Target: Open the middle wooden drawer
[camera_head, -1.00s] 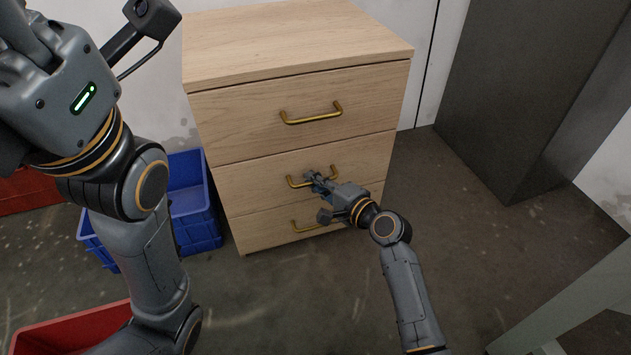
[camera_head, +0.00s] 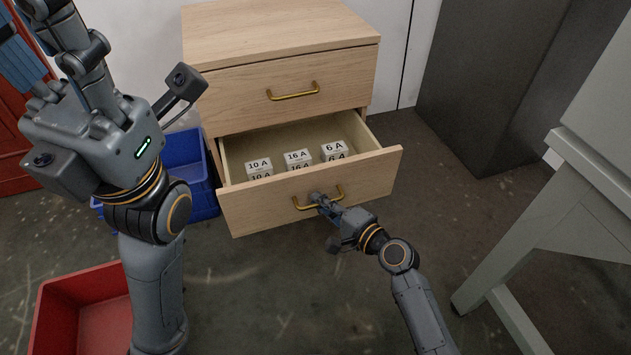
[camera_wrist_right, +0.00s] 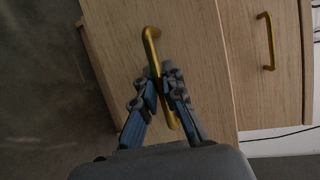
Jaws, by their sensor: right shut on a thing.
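The middle wooden drawer (camera_head: 370,178) is pulled well out of the wooden cabinet (camera_head: 340,88), and its inside shows. My right gripper (camera_head: 317,200) is shut on the brass handle (camera_head: 335,193) of that drawer. In the right wrist view the two fingers of my right gripper (camera_wrist_right: 163,88) close around the brass handle (camera_wrist_right: 152,45). The top drawer with its own brass handle (camera_head: 293,95) is shut. The bottom drawer is hidden behind the open one. My left gripper (camera_head: 40,15) is raised at the upper left; its fingertips are not clearly seen.
White boxes marked 10 A (camera_head: 259,168), 16 A (camera_head: 297,158) and 6 A (camera_head: 334,150) are in the open drawer. A blue crate (camera_head: 205,190) stands left of the cabinet, a red crate (camera_head: 50,300) in front. A grey table (camera_head: 580,190) stands at the right.

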